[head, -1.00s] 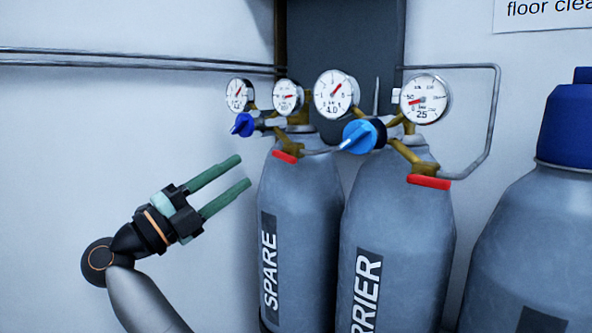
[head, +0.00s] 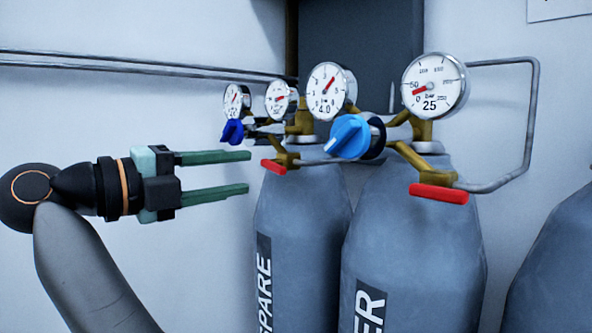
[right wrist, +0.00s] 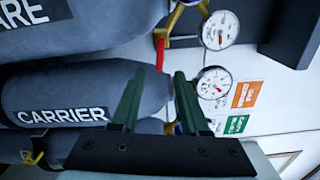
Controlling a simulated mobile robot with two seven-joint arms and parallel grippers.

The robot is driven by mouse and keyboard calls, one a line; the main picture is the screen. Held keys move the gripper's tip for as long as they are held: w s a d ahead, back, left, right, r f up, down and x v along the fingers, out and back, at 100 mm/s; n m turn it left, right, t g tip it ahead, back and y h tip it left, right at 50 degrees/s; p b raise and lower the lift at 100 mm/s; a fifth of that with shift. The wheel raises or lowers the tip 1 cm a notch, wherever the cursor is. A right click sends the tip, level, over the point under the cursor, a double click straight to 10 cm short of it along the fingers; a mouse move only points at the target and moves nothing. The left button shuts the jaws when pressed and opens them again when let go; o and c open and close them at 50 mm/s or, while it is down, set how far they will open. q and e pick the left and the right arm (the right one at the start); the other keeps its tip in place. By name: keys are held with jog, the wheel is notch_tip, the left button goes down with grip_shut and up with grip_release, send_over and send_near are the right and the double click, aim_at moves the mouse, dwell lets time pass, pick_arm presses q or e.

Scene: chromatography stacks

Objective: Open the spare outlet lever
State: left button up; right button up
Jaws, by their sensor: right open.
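The spare cylinder (head: 300,220) is grey and labelled SPARE. Its red outlet lever (head: 273,167) sits on a brass valve at its top left. My right gripper (head: 250,173) points level to the right, open and empty. Its green fingertips are just left of the lever in the head view; I cannot tell their depth or whether they touch. In the right wrist view the open fingers (right wrist: 156,78) lie over the carrier cylinder (right wrist: 85,92). A red lever (right wrist: 160,52), apparently the spare one, shows just above them. My left gripper is not in view.
The carrier cylinder stands close to the right, with its own red lever (head: 438,194) and a light blue knob (head: 348,137). A dark blue knob (head: 232,132) and a gauge (head: 236,100) sit just above the spare lever. A pipe (head: 533,110) bends at right.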

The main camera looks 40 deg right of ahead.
aim_at(292, 167)
jog(key=d, duration=0.7)
jog(key=w+d, duration=0.1)
jog(key=d, duration=0.3)
jog(key=shift+b, duration=0.4)
jog(key=shift+c, duration=0.3)
grip_shut()
